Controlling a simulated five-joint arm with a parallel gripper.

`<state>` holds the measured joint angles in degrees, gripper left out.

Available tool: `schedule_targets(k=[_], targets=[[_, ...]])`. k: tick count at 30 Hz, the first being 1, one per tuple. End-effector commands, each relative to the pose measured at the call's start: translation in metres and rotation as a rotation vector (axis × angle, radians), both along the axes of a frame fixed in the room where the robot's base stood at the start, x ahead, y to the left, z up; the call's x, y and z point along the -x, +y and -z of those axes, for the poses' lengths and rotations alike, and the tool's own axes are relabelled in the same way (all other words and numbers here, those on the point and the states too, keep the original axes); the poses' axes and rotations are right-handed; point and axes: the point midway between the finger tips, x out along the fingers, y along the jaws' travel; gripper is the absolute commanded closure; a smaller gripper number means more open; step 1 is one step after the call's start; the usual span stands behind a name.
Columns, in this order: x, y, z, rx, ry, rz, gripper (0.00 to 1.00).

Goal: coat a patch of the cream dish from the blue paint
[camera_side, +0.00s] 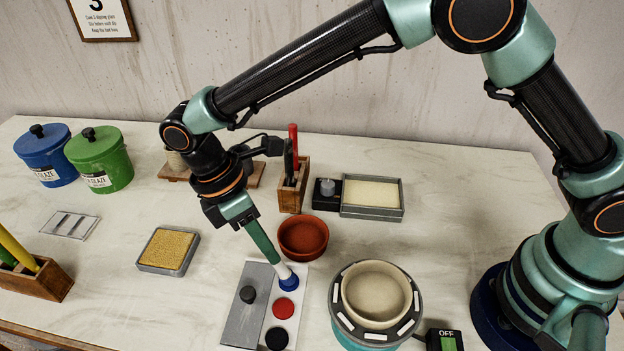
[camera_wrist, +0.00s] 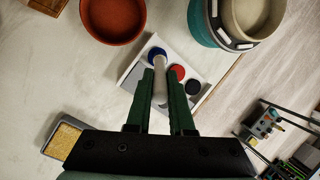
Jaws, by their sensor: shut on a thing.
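My gripper (camera_side: 276,256) is shut on a pale, stick-like tool (camera_side: 284,271), which also shows between the green fingers in the wrist view (camera_wrist: 159,84). The tool points down at the blue paint (camera_side: 289,283), on a white palette (camera_side: 296,317) beside red and black paint spots. Its lower end meets or hides part of the blue; I cannot tell if they touch. In the wrist view the blue spot (camera_wrist: 156,53) lies at the tool's far end. The cream dish (camera_side: 376,292) sits upright on a grey-topped turntable (camera_side: 342,322), right of the palette. I see no blue on it.
A terracotta bowl (camera_side: 303,237) stands just behind the palette. A grey slab with a black knob (camera_side: 248,294) lies left of it. A wooden tool holder (camera_side: 291,193), a cream-filled tray (camera_side: 371,194) and a yellow sponge tray (camera_side: 168,250) stand farther off.

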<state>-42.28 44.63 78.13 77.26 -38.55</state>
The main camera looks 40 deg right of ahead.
Motion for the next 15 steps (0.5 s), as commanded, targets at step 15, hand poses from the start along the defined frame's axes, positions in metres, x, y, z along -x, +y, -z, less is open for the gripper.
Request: schedule_targets(k=[15], targets=[[0.000, 0.000, -0.027, -0.002, -0.001, 0.000, 1.00]])
